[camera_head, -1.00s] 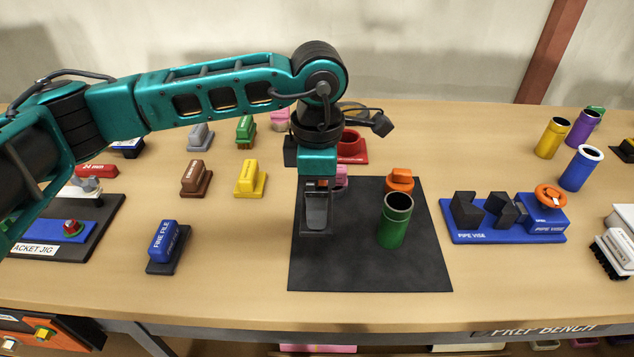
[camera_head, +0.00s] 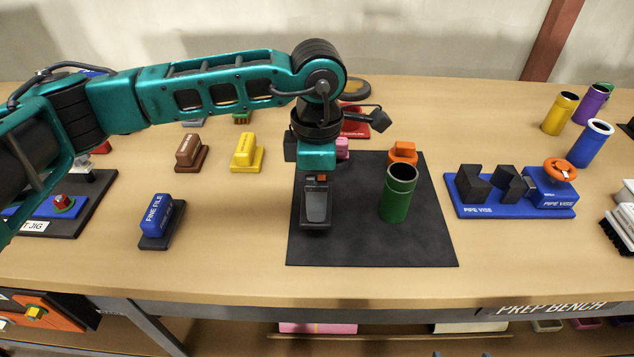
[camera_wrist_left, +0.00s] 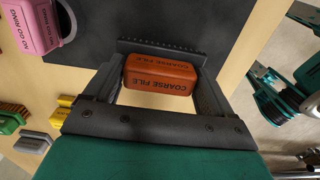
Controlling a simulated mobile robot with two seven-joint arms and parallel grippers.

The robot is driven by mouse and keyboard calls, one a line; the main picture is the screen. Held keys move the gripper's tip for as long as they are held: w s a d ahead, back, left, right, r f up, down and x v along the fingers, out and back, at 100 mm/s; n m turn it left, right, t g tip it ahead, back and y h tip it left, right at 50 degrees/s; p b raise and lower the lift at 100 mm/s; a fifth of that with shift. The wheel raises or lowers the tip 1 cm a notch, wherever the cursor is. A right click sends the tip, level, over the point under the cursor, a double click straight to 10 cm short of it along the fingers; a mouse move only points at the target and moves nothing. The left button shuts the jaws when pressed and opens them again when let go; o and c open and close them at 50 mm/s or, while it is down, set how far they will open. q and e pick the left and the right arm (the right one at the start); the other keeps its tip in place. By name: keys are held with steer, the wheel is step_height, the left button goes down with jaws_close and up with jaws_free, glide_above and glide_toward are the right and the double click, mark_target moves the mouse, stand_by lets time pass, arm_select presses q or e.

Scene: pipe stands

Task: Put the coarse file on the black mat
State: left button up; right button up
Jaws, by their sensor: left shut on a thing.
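The coarse file (camera_wrist_left: 160,75) is an orange-brown block with its name on it and a dark, toothed base. In the left wrist view it sits between the two fingers of my left gripper (camera_wrist_left: 158,92), which is shut on it. In the head view my left gripper (camera_head: 316,215) points down over the left part of the black mat (camera_head: 350,245), and mostly hides the file. I cannot tell whether the base touches the mat. My right gripper is not in view.
A green pipe (camera_head: 398,192) and an orange object (camera_head: 402,153) stand on the mat, right of my gripper. A blue fine file (camera_head: 160,220) stands left of the mat. A blue pipe vise (camera_head: 512,195) stands right of it. The mat's front is clear.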

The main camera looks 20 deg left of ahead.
arm_select(q)
steer(key=shift+f+b, duration=1.25)
steer(key=shift+f, duration=0.1)
steer(key=o, duration=1)
steer(key=shift+r, duration=0.1)
steer(key=shift+o, duration=0.9)
steer(key=shift+r, duration=3.75)
